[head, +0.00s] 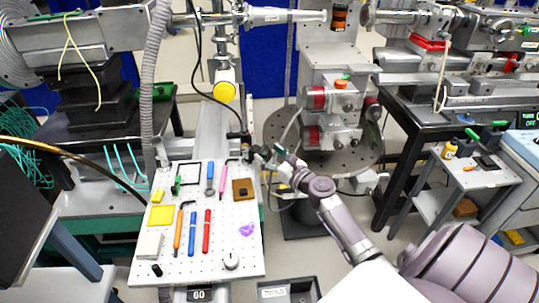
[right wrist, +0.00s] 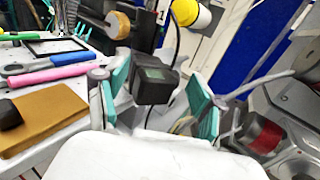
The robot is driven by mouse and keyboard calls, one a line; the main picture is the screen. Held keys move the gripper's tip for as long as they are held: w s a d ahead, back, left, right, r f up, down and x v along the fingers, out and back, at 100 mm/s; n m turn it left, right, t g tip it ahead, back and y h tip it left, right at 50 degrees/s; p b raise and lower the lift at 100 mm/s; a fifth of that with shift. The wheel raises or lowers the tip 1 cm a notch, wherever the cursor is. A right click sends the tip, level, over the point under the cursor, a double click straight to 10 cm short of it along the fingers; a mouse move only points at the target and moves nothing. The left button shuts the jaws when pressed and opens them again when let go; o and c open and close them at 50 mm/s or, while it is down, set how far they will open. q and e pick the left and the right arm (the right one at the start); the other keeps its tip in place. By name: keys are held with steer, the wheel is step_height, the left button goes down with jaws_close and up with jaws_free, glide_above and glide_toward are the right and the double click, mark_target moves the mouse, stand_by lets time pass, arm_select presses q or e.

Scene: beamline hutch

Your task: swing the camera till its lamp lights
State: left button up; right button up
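A small black box (right wrist: 153,84), which looks like the camera, sits between the fingers of my right gripper (right wrist: 157,98) in the right wrist view. Its near face has a dark greenish patch; I see no bright lamp on it. The teal-padded fingers stand apart on either side of the box, with a gap showing at the right finger. In the head view the box (head: 240,137) is small and dark, by the top right corner of the pegboard, and my right gripper (head: 267,156) reaches it from the right. My left gripper is not in view.
The white perforated board (head: 215,252) holds pens, tools and a brown block (head: 243,189). A yellow-capped cylinder (head: 224,92) hangs above the box. A round stage with red-banded parts (head: 318,97) stands to the right. A black cable runs down near the box.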

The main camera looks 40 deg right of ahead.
steer(key=shift+a, duration=0.1)
steer(key=shift+s, duration=0.25)
steer(key=s, duration=1.1)
steer(key=shift+s+d, duration=0.3)
steer(key=shift+d, duration=0.1)
